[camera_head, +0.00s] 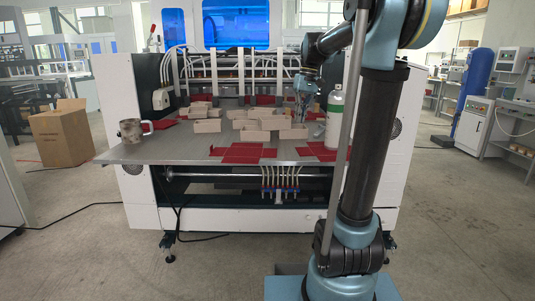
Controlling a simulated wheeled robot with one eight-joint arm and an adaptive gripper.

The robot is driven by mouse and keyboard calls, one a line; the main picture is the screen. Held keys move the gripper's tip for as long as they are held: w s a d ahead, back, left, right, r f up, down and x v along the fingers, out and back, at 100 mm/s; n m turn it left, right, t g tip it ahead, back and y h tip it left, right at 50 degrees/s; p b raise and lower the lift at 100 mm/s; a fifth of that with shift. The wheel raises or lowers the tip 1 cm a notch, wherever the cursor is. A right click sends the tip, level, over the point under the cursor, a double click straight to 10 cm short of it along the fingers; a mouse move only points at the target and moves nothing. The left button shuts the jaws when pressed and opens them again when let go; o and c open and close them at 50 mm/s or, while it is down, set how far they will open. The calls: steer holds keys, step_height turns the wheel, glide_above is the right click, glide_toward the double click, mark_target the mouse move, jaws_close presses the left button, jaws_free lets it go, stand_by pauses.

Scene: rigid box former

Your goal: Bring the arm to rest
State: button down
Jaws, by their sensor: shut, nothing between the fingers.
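My gripper (302,112) hangs at the end of my arm above the right part of the machine's grey table (190,150). It points down, near the right end of a group of beige boxes. It is small in this view; its fingers look shut with nothing held. My arm (370,130) rises at the right, bends over at the top and reaches left towards the table. Whether the fingertips touch anything on the table cannot be told.
Several beige open boxes (255,136) and red flat blanks (242,153) lie on the table. A metal mug (131,130) stands at the left. A white-and-green bottle (334,118) stands close right of my gripper. A cardboard box (62,135) sits on the floor left.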

steer(key=s+a+f+n+g+y, duration=0.1)
steer(key=s+a+f+n, duration=0.2)
steer(key=s, duration=0.8)
steer(key=s+a+f+n+y, duration=0.1)
steer(key=s+a+f, duration=0.3)
steer(key=s, duration=0.7)
steer(key=s+d+f+m+t+h, duration=0.2)
steer(key=s+d+f+m, duration=0.1)
steer(key=d+f, duration=0.4)
steer(key=s+d+f+m+t+h, duration=0.1)
steer(key=s+d+f+m, duration=0.2)
steer(key=d+f, duration=0.4)
step_height(320, 180, down, 6)
steer(key=shift+s+r+m+t+h, duration=0.2)
steer(key=shift+s+m+t+h, duration=0.2)
steer(key=shift+s, duration=0.3)
